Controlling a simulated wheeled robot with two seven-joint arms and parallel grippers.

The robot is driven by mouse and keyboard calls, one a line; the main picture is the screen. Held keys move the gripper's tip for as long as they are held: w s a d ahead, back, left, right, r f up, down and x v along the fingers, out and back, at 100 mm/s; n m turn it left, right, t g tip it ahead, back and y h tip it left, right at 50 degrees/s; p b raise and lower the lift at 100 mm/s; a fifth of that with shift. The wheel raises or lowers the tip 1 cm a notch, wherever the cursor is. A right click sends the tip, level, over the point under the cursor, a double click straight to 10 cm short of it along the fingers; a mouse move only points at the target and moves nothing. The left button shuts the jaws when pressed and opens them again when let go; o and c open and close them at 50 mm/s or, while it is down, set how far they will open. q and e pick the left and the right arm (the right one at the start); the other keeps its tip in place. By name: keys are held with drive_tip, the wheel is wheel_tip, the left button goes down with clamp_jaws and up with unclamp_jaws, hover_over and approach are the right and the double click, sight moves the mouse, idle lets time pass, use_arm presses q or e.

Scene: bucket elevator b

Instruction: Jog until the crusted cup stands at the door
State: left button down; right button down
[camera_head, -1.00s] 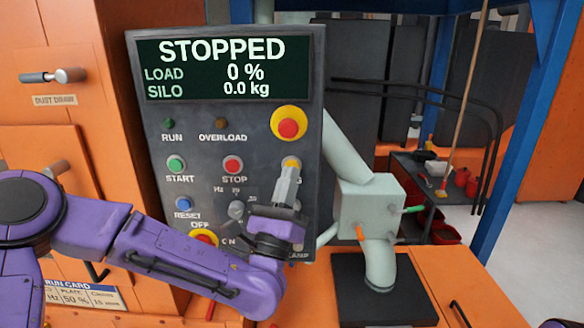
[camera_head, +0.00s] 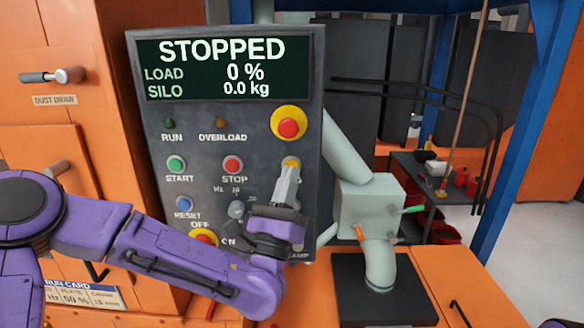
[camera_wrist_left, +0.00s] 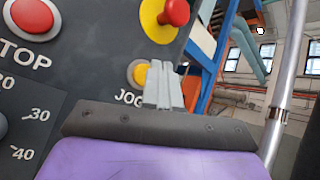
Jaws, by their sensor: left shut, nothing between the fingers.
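The grey control panel (camera_head: 262,125) stands in front of me, its screen (camera_head: 222,68) reading STOPPED, load 0 %, silo 0.0 kg. My left gripper (camera_head: 291,172) is shut and empty, with its fingertips at the yellow JOG button (camera_head: 291,160). In the left wrist view the fingertips (camera_wrist_left: 163,66) overlap the right side of the JOG button (camera_wrist_left: 140,75). I cannot tell whether they touch or press it. No crusted cup shows in any view. My right gripper is not in view.
The red emergency stop (camera_head: 288,127) sits just above the JOG button, and the red STOP button (camera_head: 233,165) is to its left. A pale pipe and box (camera_head: 372,208) stand right of the panel. An orange housing (camera_head: 50,110) is on the left.

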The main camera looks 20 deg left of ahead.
use_arm(q)
drive_tip(key=shift+w, duration=0.1)
idle(0.3)
drive_tip(key=shift+w+a, duration=0.15)
drive_tip(key=shift+w, duration=0.2)
drive_tip(key=shift+w+a, duration=0.1)
drive_tip(key=shift+w, duration=0.25)
idle(0.6)
drive_tip(key=shift+s, duration=0.1)
drive_tip(key=shift+s+d+b, duration=0.25)
drive_tip(key=shift+s+b, duration=0.3)
drive_tip(key=shift+s, duration=0.15)
